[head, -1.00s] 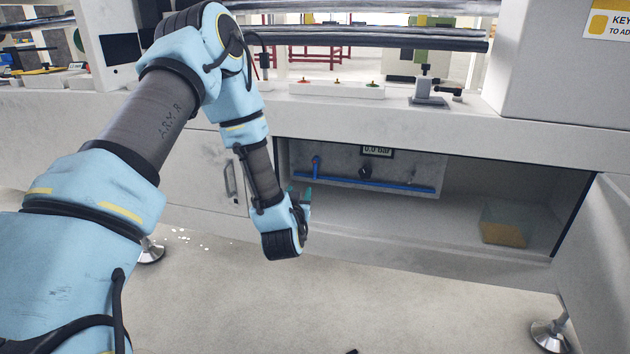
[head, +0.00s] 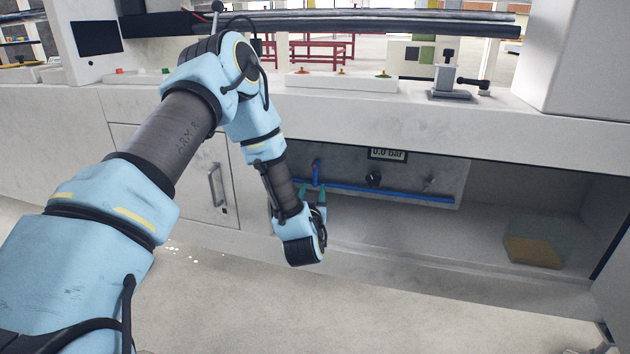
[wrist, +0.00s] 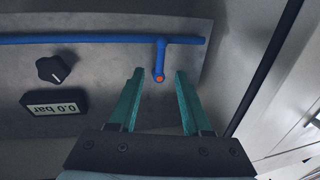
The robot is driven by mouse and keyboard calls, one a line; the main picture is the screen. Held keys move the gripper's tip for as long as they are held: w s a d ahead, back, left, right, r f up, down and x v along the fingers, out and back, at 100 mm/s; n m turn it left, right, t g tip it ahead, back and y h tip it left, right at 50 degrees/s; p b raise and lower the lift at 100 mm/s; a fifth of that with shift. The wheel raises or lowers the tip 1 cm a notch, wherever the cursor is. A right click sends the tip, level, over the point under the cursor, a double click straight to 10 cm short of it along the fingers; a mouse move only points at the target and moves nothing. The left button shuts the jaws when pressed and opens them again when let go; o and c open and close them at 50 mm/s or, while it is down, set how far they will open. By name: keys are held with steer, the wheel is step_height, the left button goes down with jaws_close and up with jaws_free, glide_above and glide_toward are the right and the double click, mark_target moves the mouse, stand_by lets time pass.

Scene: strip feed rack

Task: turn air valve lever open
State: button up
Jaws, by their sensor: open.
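The blue air valve lever (head: 316,172) stands upright from the blue pipe (head: 400,195) on a grey panel inside the open bay. In the wrist view, which is upside down, the lever (wrist: 160,60) hangs from the pipe (wrist: 90,40), with an orange spot at its end. My gripper (wrist: 157,80) is open, its green fingers on either side of the lever's end in the picture. The lever shows between the fingertips, and I cannot tell whether they touch it. In the head view my gripper (head: 313,190) is just below the lever.
A display reading 0.0 bar (head: 388,154) and a black knob (head: 373,179) are on the panel right of the lever. A clear bin (head: 533,248) with tan contents sits at the bay's right. A cabinet door handle (head: 217,185) is at left.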

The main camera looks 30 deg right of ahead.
mark_target(315, 177)
steer(key=b+x, duration=0.1)
steer(key=x, duration=0.6)
steer(key=shift+w+b, duration=0.1)
steer(key=shift+b, duration=0.2)
steer(key=shift+c, duration=0.3)
jaws_close()
